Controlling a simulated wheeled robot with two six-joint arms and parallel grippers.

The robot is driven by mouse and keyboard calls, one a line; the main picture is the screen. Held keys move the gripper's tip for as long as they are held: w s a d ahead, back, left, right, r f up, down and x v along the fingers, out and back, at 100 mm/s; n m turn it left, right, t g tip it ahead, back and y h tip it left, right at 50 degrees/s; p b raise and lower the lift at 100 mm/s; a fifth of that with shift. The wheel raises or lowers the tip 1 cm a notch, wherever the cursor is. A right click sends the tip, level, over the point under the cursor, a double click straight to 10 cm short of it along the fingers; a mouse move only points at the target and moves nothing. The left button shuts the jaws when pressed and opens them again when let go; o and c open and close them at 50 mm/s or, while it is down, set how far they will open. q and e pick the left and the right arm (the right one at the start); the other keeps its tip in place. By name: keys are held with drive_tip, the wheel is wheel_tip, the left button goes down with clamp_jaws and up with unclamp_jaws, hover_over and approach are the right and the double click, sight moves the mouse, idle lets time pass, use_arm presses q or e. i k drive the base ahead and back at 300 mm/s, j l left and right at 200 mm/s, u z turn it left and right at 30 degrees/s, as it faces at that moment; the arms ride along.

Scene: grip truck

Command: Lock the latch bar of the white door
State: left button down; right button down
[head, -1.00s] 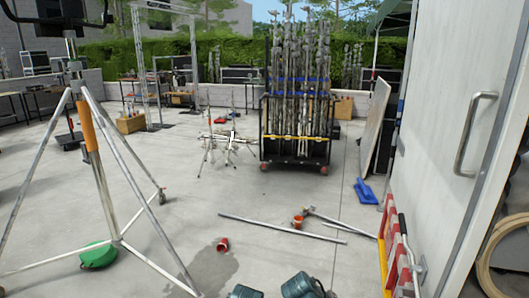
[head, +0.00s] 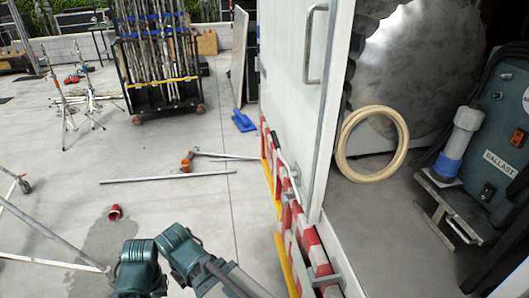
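The white door (head: 285,75) stands open at centre, with a grey strip (head: 328,130) down its right edge and a large grey pull handle (head: 312,45) on its face. A thin grey bar (head: 287,168) sits low on the door; I take it to be the latch bar, but cannot tell how it is set. Red-and-white striped panelling (head: 310,240) runs along the door's bottom, with a grey bracket (head: 326,280). Teal parts of my own arms show at the bottom, left of the door and apart from it. Neither gripper's fingers are visible.
Right of the door is an interior with a cream ring (head: 372,178), a dark ballast case (head: 505,150) and a white-and-blue cylinder (head: 457,145). Metal poles (head: 165,178) and a red-orange cup (head: 115,212) lie on the concrete. A pole cart (head: 160,95) stands behind.

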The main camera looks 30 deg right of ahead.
sight(285, 163)
drive_tip(key=i+z, duration=0.1)
drive_tip(key=z, duration=0.25)
drive_tip(key=i+z, duration=0.15)
drive_tip(key=z, duration=0.2)
drive_tip(key=i+j+z, duration=0.25)
drive_tip(key=i+j, duration=0.2)
drive_tip(key=i+j+z, duration=0.25)
drive_tip(key=i+j, duration=0.7)
drive_tip(key=j, duration=0.25)
